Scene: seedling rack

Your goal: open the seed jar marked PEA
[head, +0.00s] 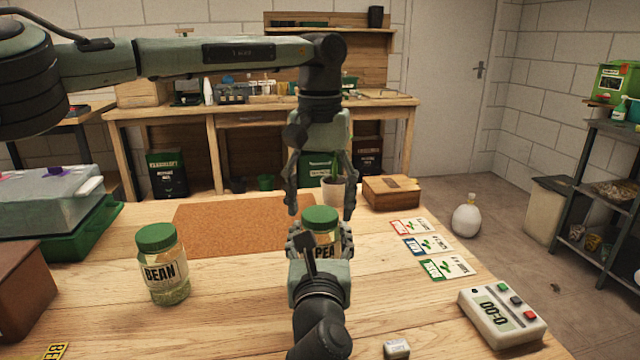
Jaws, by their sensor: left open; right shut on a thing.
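The PEA jar (320,217) stands at the middle of the wooden table with its green lid on. Part of its label and its lower body are hidden behind my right gripper. My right gripper (319,246) comes from the near side and is shut on the jar's body, below the lid. My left gripper (320,203) points down from above, open, with one finger to each side of the lid in the picture. Its fingers look apart from the lid; how far down they reach around it is hard to tell.
A BEAN jar (163,268) with a green lid stands to the left. A cork mat (235,222) and a potted seedling (333,192) lie behind. A wooden box (391,192) stands at the back.

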